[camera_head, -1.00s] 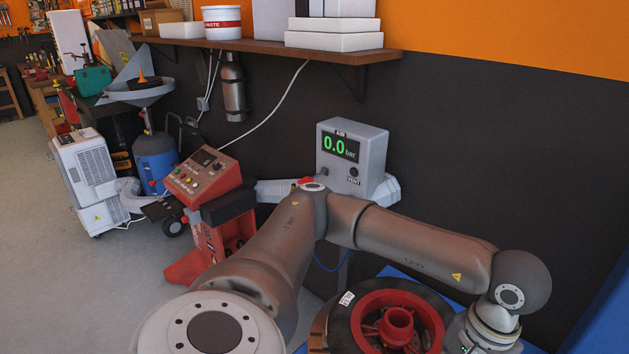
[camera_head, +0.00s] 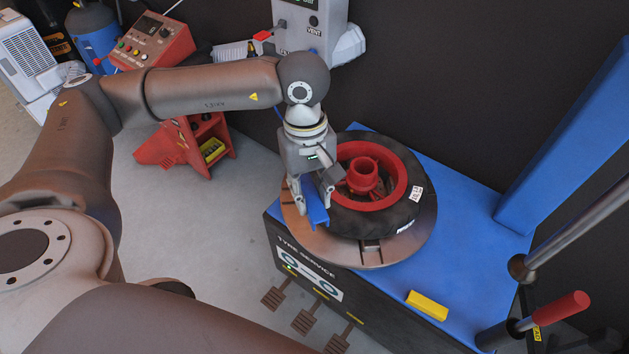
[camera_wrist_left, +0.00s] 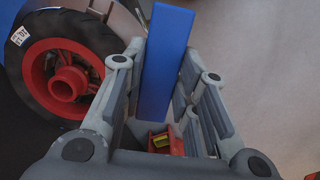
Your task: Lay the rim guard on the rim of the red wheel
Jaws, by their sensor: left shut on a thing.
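The red wheel (camera_head: 400,190) has a red rim and hub inside a black tyre and lies flat on a round metal turntable (camera_head: 412,238). It also shows at the upper left of the left wrist view (camera_wrist_left: 98,63). My left gripper (camera_head: 314,198) points down at the wheel's left side, over the tyre's near-left edge in the head view. It is shut on a blue bar, the rim guard (camera_head: 317,212). The guard runs lengthwise between the fingers in the left wrist view (camera_wrist_left: 166,60), beside the tyre; contact cannot be told. My right gripper is not in view.
The turntable sits on a blue-topped tyre machine (camera_head: 470,270). A yellow block (camera_head: 427,305) lies near its front edge. A blue column (camera_head: 570,135) and a red-handled lever (camera_head: 555,310) stand at the right. A grey air box (camera_head: 312,25) is behind the wheel.

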